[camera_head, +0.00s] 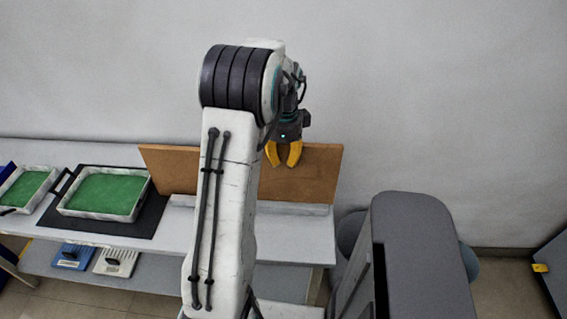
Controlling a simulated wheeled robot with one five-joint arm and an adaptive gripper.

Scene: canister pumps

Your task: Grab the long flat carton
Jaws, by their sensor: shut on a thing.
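The long flat carton (318,178) is a brown, board-like box standing on its long edge at the back of the grey bench, near the wall. It looks slightly tilted. My gripper (282,163) has yellow fingers and is at the carton's upper edge, right of its middle. It is shut on the carton, with a gap between the fingertips. Whether the carton's lower edge still touches the bench is hard to tell.
The grey bench (290,228) holds a white tray with a green inside (103,193) on a black mat (150,222), and another such tray (22,188) further left. A blue item (73,257) and a white item (116,262) lie on the lower shelf. A dark grey block-like surface (425,250) stands at right.

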